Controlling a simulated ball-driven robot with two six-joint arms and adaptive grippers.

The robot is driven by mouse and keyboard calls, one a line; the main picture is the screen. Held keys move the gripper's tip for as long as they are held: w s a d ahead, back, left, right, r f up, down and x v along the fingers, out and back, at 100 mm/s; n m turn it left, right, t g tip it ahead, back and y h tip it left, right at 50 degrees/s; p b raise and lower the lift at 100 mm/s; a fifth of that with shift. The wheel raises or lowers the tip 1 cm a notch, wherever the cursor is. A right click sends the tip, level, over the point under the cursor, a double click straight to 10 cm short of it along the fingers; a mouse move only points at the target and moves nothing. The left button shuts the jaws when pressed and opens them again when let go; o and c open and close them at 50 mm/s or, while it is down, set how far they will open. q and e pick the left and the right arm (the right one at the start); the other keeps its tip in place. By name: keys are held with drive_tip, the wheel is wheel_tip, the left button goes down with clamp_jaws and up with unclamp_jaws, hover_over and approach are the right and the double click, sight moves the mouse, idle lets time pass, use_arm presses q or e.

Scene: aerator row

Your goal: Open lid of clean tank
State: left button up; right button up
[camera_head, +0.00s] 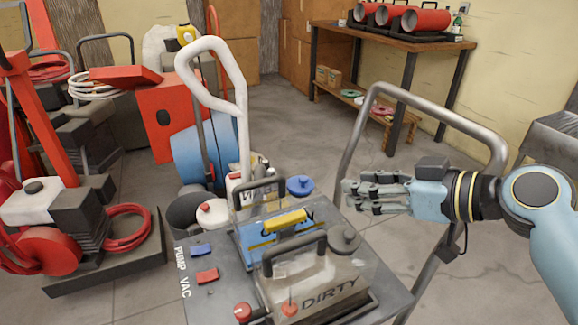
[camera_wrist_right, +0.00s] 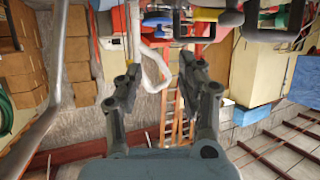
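The clean tank (camera_head: 258,243) is a clear tank with a blue front, set behind the dirty tank (camera_head: 312,284) on the grey machine. A dark handle arches over it, and a yellow piece (camera_head: 286,221) lies across its top. A round blue cap (camera_head: 300,186) shows at its back right and looks closed. The dirty tank hides part of its front and lettering. My right gripper (camera_head: 352,193) is to the right of the blue cap, pointing left, apart from it. In the right wrist view its fingers (camera_wrist_right: 158,72) are spread, with nothing held between them. My left gripper is out of view.
The machine's grey tubular push handle (camera_head: 372,100) rises behind my right gripper. A white looped hose (camera_head: 240,90) stands behind the tanks. Red equipment (camera_head: 30,150) crowds the left. A wooden table (camera_head: 400,40) stands at the back. Bare floor (camera_head: 290,120) lies between.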

sight(304, 178)
drive_tip(key=x, duration=1)
drive_tip(key=shift+w+a+r, duration=0.15)
drive_tip(key=shift+w+r, duration=0.05)
drive_tip(key=shift+w+a+f, duration=0.25)
drive_tip(key=shift+w+a, duration=0.1)
drive_tip(key=shift+a, duration=0.05)
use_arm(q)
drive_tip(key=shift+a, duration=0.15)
use_arm(e)
clamp_jaws()
